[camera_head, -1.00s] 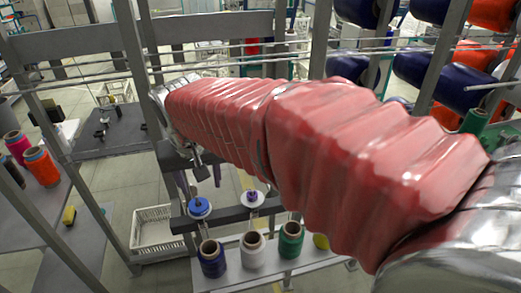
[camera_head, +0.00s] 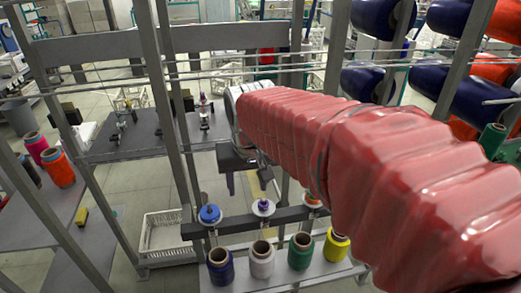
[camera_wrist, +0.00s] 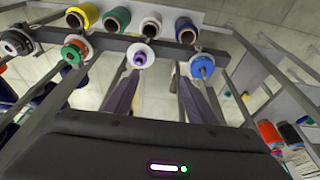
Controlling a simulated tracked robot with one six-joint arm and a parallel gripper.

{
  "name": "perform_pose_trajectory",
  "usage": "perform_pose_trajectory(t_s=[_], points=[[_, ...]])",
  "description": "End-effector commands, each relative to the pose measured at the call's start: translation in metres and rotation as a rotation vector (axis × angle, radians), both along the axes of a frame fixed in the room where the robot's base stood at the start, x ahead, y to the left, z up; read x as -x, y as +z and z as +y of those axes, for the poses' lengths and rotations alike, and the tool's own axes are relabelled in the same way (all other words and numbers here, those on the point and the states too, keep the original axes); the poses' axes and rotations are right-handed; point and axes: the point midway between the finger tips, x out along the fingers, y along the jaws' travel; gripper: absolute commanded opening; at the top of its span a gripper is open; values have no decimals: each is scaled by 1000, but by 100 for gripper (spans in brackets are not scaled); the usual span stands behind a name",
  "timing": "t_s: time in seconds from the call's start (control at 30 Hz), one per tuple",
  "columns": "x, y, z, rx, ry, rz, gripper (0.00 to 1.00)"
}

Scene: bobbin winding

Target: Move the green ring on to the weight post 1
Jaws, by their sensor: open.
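My gripper (camera_head: 248,188) is open and empty, above the dark bar between the blue disc and the white disc with a purple centre. Its two fingers (camera_wrist: 160,78) are spread apart in the wrist view. A green ring (camera_wrist: 73,52) seems to sit around an orange-red centre on a white disc, left of the gripper. In the head view that post (camera_head: 312,199) shows mostly orange-red beside my arm. The white disc with a purple post (camera_wrist: 141,55) and the blue disc (camera_wrist: 202,67) share the bar. I cannot tell which is weight post 1.
Blue, white, green and yellow bobbins (camera_head: 262,262) stand on a shelf in front of the bar. Another black and white fitting (camera_wrist: 15,43) is at the bar's far left in the wrist view. Grey uprights (camera_head: 160,110) stand near my arm. A white crate (camera_head: 163,233) is at left.

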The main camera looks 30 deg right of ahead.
Motion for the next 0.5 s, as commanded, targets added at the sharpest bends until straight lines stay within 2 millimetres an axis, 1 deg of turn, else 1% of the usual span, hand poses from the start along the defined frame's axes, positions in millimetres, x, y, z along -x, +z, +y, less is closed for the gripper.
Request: perform_pose_trajectory(t_s=[0.03, 0.5], points=[[2, 0, -5, 0, -3, 0, 52], [13, 0, -43, 1, -2, -1, 52]])
